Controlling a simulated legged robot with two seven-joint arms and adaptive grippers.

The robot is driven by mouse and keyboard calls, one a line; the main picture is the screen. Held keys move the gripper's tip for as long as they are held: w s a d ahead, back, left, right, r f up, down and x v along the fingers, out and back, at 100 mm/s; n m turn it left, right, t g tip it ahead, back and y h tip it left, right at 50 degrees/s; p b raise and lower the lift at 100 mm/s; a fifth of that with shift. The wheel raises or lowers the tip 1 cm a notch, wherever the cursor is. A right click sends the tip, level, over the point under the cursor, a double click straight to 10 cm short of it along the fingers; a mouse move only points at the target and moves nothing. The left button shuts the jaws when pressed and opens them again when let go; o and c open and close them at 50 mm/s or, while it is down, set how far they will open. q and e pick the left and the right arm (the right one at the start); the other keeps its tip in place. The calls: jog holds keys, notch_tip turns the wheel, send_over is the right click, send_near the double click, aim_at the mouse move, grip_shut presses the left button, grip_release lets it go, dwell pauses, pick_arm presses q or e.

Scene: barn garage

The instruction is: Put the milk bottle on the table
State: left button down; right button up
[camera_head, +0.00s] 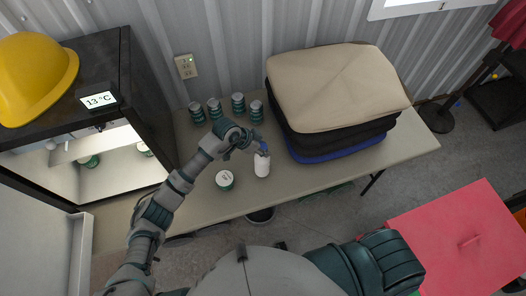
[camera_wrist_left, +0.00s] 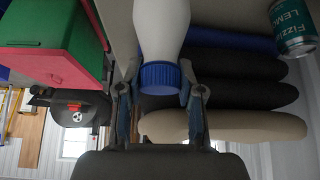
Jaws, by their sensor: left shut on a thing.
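The milk bottle (camera_head: 262,166) is white with a blue cap (camera_wrist_left: 160,77). My left gripper (camera_head: 258,147) is shut on it near the cap, and in the left wrist view the two fingers (camera_wrist_left: 160,95) sit on either side of the cap and neck. The bottle is upright over the front middle part of the table (camera_head: 310,182). Its base is at or very near the tabletop; I cannot tell whether it touches. My right gripper is out of view; only part of my right arm shows.
A can (camera_head: 225,180) stands left of the bottle, and several cans (camera_head: 214,109) stand behind. Stacked cushions (camera_head: 335,85) fill the table's right middle. A black fridge (camera_head: 100,100) with a lit interior and a yellow helmet (camera_head: 35,78) on top is at left. A red-topped box (camera_head: 465,240) is at lower right.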

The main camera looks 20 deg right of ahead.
pick_arm(q)
notch_tip(320, 180, down, 3)
jog(key=shift+a+r, duration=0.1)
jog(key=c, duration=0.7)
grip_release()
jog(key=v, duration=1.2)
